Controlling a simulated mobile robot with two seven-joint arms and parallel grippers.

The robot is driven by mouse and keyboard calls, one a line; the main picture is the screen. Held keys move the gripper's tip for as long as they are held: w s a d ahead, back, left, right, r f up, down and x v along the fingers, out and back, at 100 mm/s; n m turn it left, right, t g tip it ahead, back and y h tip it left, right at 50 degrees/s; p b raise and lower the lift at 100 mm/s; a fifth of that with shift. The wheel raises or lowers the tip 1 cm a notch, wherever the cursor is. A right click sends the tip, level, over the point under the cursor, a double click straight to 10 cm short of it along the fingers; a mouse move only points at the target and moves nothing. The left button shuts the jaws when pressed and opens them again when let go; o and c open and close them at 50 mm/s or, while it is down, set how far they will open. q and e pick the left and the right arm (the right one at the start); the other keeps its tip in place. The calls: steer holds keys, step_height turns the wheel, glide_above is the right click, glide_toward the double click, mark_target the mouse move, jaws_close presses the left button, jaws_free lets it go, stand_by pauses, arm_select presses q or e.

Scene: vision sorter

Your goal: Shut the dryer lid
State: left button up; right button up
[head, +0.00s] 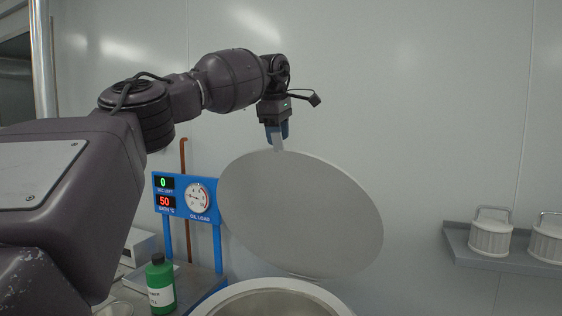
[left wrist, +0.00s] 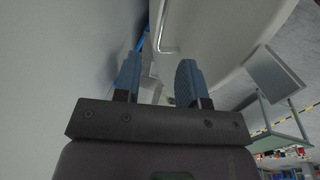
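The round grey dryer lid (head: 300,215) stands raised and tilted above the dryer's round rim (head: 272,289), in the middle of the head view. A short pale tab (head: 278,143) sticks up from its top edge. My left gripper (head: 277,133) points down at this tab, its blue fingers on either side of it. In the left wrist view the fingers of my left gripper (left wrist: 160,78) are apart with a visible gap; whether either touches the tab is unclear. The dryer's lower part is cut off by the frame. My right gripper is not in view.
A blue gauge panel (head: 187,196) on posts stands left of the lid. A green bottle (head: 160,283) stands in front of it. A shelf (head: 505,262) with white handled containers (head: 490,234) is at the right. The wall behind is bare.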

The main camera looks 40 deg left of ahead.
arm_select(q)
steer(key=x, duration=0.7)
jaws_close()
